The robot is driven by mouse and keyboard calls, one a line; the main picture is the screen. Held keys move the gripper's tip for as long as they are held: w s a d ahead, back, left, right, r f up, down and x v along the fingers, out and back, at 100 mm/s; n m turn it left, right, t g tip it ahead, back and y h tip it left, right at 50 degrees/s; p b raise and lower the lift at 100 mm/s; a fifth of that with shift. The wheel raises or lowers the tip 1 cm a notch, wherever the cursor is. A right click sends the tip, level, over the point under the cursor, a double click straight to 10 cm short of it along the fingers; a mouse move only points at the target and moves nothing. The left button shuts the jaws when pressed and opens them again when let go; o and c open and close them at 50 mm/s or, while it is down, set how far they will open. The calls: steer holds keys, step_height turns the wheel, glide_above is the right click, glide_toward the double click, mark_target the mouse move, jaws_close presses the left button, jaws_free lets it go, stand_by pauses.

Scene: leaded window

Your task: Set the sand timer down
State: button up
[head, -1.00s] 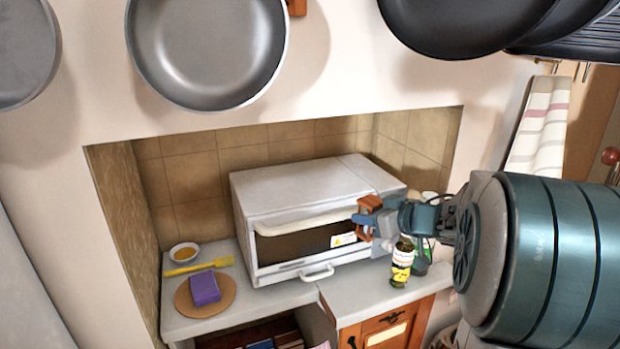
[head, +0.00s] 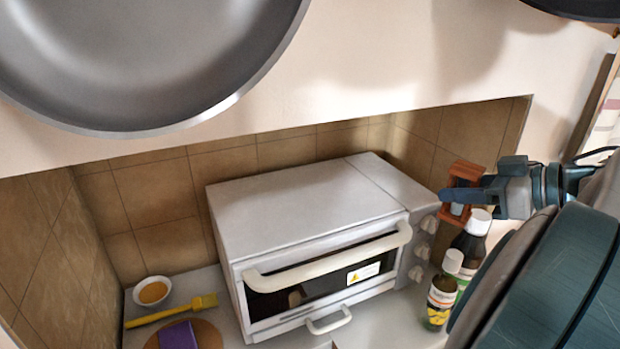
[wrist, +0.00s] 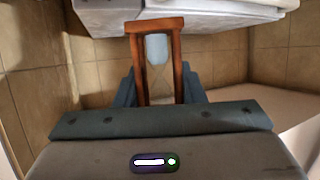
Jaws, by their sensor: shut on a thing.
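The sand timer (head: 463,187) has a reddish-brown wooden frame and a pale glass bulb. My gripper (head: 462,194) is shut on it and holds it up beside the right front of the toaster oven, above the bottles. In the wrist view the sand timer (wrist: 156,62) stands between the blue fingers, with its wooden end plate and posts showing. The finger tips are partly hidden behind its frame. The counter (head: 395,325) lies below, and the timer appears clear of it.
A white toaster oven (head: 300,220) fills the middle of the counter. Two bottles (head: 440,300) (head: 470,245) stand at its right. A bowl (head: 152,292), a yellow brush (head: 170,311) and a purple block (head: 178,336) on a round board are at left. A large pan (head: 140,60) hangs above.

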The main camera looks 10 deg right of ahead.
steer(key=w+a, duration=0.3)
steer(key=w, duration=0.1)
steer(key=w+a, duration=0.3)
steer(key=w, duration=0.2)
steer(key=w+a+p, duration=0.1)
steer(key=w+a, duration=0.2)
steer(key=w, duration=0.2)
steer(key=shift+w+a, duration=0.25)
steer(key=shift+a, duration=0.15)
steer(key=shift+w+a, duration=0.1)
steer(key=shift+f, duration=1.7)
steer(key=shift+f, duration=0.15)
steer(key=o, duration=1)
steer(key=shift+d+r, duration=0.2)
steer(key=shift+r, duration=0.1)
steer(key=v, duration=1.1)
steer(key=shift+s+d, duration=0.15)
steer(key=shift+s, duration=0.25)
